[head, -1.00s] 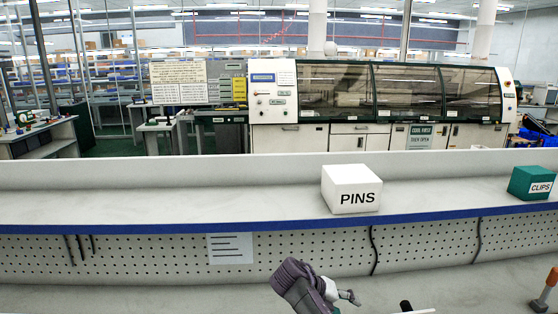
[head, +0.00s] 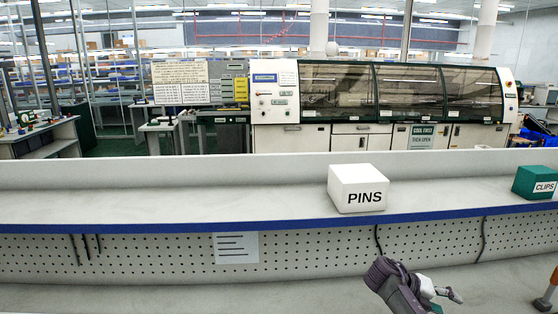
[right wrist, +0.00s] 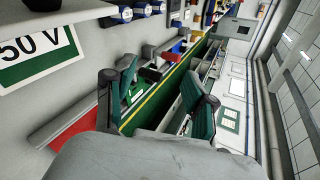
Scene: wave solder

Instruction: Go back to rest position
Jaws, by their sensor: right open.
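My right gripper (head: 449,293) shows at the bottom right of centre in the head view, above the bench and in front of the perforated panel. Its dark purple wrist is beside it. In the right wrist view the gripper (right wrist: 160,82) has its two green-padded fingers spread apart, with nothing between them. My left gripper is in neither view.
A white PINS box (head: 357,188) and a green CLIPS box (head: 535,182) stand on the blue-edged shelf (head: 150,204). An orange-handled tool (head: 551,289) stands at the right edge. The bench below the panel (head: 200,293) looks clear at left.

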